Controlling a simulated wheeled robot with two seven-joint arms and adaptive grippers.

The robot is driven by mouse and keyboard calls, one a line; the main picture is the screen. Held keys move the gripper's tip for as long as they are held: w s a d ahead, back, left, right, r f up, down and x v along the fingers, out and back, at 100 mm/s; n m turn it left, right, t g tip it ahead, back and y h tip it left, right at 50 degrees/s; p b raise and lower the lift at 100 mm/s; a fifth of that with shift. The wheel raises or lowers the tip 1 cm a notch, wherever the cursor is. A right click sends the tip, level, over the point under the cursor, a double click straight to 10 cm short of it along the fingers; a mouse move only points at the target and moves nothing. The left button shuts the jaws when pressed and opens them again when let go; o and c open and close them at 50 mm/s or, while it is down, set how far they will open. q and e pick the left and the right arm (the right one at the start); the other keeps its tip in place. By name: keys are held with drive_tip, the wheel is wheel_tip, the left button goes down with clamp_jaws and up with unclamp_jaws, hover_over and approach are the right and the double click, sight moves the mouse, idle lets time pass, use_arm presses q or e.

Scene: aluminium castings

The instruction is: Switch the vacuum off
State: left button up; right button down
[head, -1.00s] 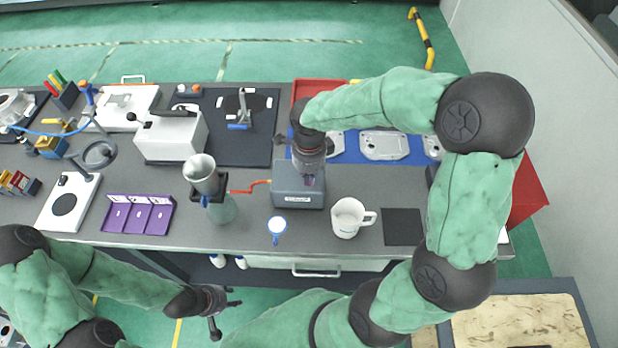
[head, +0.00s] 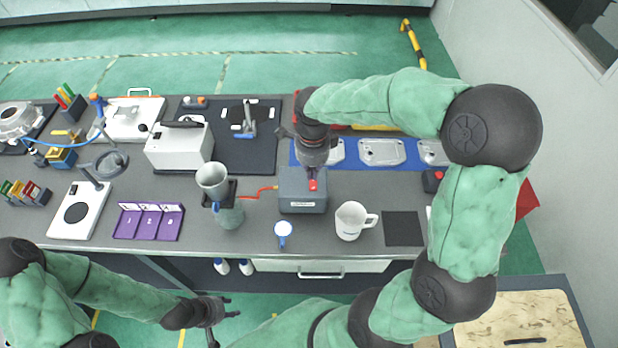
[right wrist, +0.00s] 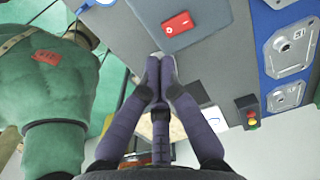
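The vacuum unit looks to be the grey box (head: 303,203) on the bench, with a red hose (head: 259,191) running left to a grey-green vessel (head: 229,214). A red rocker switch (head: 313,185) is on its top; the right wrist view shows the switch (right wrist: 178,22) with a small white mark on the dark lid (right wrist: 205,14). I cannot tell its on or off position. My right gripper (head: 312,175) is just behind and above the switch; in the right wrist view its fingertips (right wrist: 160,66) are together, empty, and apart from the switch. My left gripper (head: 232,306) is open and empty before the bench.
A white jug (head: 350,221) stands right of the box, and a small blue-rimmed round item (head: 283,230) lies in front. A metal funnel cup (head: 212,179) sits above the vessel. A blue mat with castings (head: 381,151) lies behind. A black pad (head: 403,229) is bare.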

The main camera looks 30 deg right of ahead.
use_arm(q)
drive_tip(key=shift+w+d+r+p, duration=0.15)
drive_tip(key=shift+d+r+p, duration=0.25)
drive_tip(key=shift+r+p, duration=0.25)
use_arm(e)
wheel_tip(320, 180, up, 7)
drive_tip(key=s, duration=0.1)
drive_tip(key=shift+r, duration=0.15)
